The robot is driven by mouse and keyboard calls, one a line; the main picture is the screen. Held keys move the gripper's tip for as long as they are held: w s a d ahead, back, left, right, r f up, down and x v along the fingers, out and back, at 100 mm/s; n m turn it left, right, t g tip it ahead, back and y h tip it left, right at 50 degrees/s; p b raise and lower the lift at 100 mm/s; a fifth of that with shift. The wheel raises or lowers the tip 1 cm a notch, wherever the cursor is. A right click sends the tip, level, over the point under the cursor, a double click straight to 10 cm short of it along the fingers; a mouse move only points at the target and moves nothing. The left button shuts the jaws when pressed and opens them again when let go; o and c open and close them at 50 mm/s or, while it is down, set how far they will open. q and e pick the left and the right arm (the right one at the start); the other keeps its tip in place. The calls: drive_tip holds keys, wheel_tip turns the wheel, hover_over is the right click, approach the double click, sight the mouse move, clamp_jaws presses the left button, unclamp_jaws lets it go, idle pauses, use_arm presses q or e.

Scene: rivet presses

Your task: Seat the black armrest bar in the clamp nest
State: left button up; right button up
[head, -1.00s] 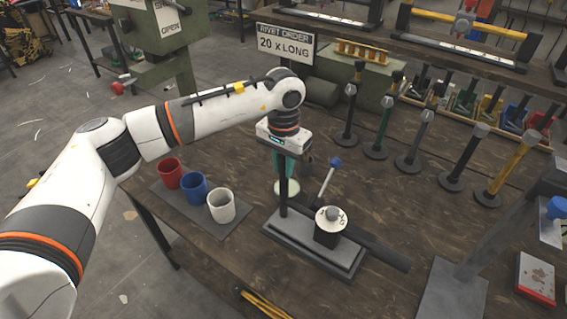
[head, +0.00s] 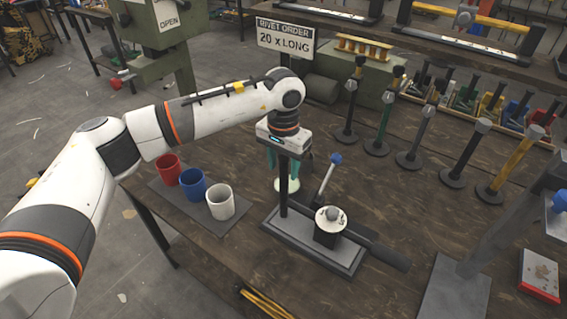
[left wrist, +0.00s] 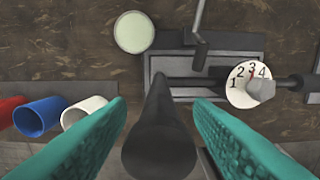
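The black armrest bar (head: 283,192) stands upright at the left end of the grey base plate of the clamp nest (head: 312,258). In the left wrist view the bar (left wrist: 160,115) runs down between the teal fingers to the plate (left wrist: 222,60). My left gripper (head: 287,160) is above the plate, around the bar's upper part. Its fingers (left wrist: 160,105) are spread, with a gap visible on each side of the bar. The bar's foot is partly hidden, so its exact fit cannot be seen. My right gripper is not in view.
A blue-knobbed lever (head: 328,180) and a numbered white dial (head: 331,220) stand at the nest, and a dark handle (head: 385,253) extends right. Red, blue and white cups (head: 221,202) stand left. Several upright posts (head: 410,140) line the back right.

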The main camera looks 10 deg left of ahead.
use_arm(q)
drive_tip(key=shift+r, duration=0.4)
wheel_tip(320, 180, up, 11)
drive_tip(key=b, duration=0.3)
drive_tip(key=shift+r, duration=0.1)
